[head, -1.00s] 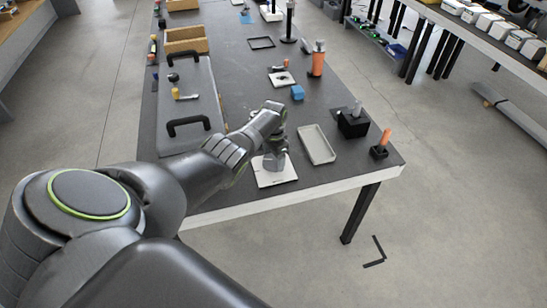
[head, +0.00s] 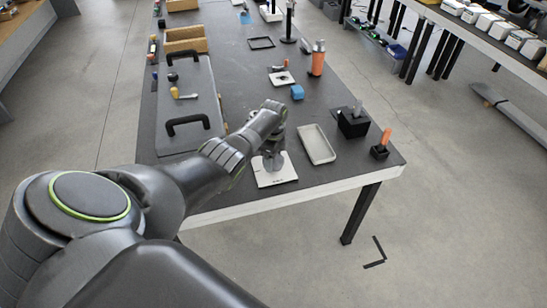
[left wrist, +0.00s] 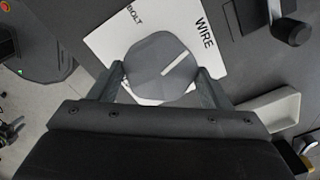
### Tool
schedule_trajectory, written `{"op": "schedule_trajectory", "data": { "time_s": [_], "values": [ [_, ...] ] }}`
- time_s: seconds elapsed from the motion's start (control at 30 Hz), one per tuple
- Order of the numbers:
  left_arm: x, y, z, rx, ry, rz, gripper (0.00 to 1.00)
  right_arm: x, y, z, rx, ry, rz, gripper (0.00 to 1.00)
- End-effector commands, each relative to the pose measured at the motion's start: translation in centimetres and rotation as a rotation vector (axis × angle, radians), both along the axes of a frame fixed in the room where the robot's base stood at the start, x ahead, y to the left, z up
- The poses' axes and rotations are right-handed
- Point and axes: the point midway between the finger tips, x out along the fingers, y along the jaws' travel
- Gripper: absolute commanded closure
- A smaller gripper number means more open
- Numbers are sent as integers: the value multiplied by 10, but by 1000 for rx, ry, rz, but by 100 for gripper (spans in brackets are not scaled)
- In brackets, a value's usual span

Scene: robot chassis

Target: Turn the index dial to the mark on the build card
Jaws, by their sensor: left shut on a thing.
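The index dial (left wrist: 158,66) is a grey, many-sided knob with a white pointer line, on a white plate (left wrist: 106,42). In the left wrist view the plate reads BOLT and WIRE, and the pointer slants up and right towards WIRE. Other labels are hidden by the dial and gripper. My left gripper (head: 272,160) is shut on the dial, with one finger on each side of it. The plate also shows in the head view (head: 283,178) near the table's front edge. I cannot make out which card is the build card. My right gripper is not in view.
A pale tray (head: 318,145) lies right of the plate. A black block (head: 353,124) and an orange-handled tool in a black stand (head: 380,149) are farther right. A grey case with black handles (head: 188,105) lies left.

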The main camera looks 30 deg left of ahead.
Motion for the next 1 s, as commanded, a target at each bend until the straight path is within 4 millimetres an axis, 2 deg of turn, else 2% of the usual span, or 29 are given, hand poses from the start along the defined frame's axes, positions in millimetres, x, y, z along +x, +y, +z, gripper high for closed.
{"op": "schedule_trajectory", "data": {
  "time_s": [0.4,1.0],
  "values": [
    [1,0,1,-1,-2,-234,52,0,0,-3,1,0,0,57],
    [1,0,1,0,-3,-284,52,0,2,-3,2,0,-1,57]
  ]
}}
